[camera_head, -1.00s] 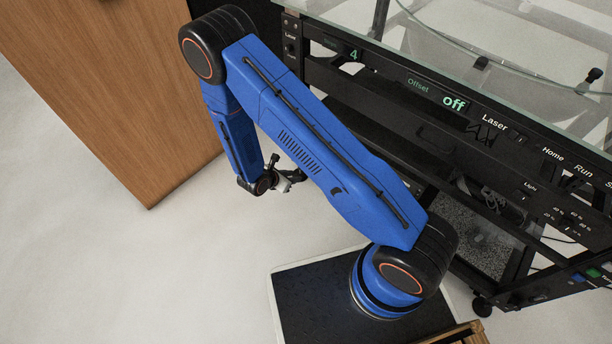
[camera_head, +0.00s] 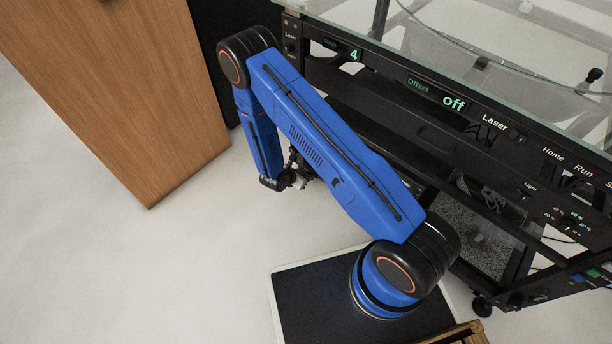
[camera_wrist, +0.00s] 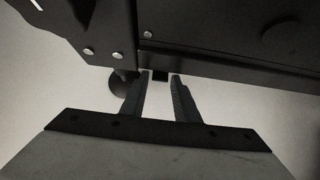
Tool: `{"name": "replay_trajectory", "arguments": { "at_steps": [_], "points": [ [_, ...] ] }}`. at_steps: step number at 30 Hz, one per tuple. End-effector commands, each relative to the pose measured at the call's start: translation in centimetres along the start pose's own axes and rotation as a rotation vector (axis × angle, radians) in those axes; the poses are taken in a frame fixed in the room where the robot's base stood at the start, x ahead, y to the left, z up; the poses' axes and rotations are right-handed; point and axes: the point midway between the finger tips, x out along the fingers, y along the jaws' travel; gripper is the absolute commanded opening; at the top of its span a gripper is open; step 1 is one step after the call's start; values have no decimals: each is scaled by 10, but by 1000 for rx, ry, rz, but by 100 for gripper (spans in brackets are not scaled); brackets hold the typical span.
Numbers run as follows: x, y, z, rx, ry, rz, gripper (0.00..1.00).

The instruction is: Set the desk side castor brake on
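In the wrist view my gripper (camera_wrist: 161,78) points at the underside of a dark frame (camera_wrist: 220,35), its two fingers apart with pale floor showing between them. A round dark castor wheel (camera_wrist: 119,86) is partly hidden behind the left finger. A small dark tab (camera_wrist: 160,75) shows between the fingertips; I cannot tell whether it is the brake lever or whether the fingers touch it. In the head view my gripper (camera_head: 301,177) is low beside the turntable frame's left end, and the castor there is hidden.
A wooden desk (camera_head: 110,90) stands at the left. Another castor (camera_head: 481,306) shows under the frame at the lower right. Pale floor (camera_head: 150,270) is clear in front.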

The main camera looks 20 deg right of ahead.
Motion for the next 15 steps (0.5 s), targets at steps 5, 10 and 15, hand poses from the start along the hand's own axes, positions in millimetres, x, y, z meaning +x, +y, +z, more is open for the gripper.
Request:
{"name": "replay_trajectory", "arguments": {
  "at_steps": [5, 10, 15],
  "points": [
    [0, 0, 0, 0, 0, 0, 26],
    [0, 0, 0, 0, 0, 0, 0],
    [0, 0, -1, -1, -9, 0, 0]
  ]
}}
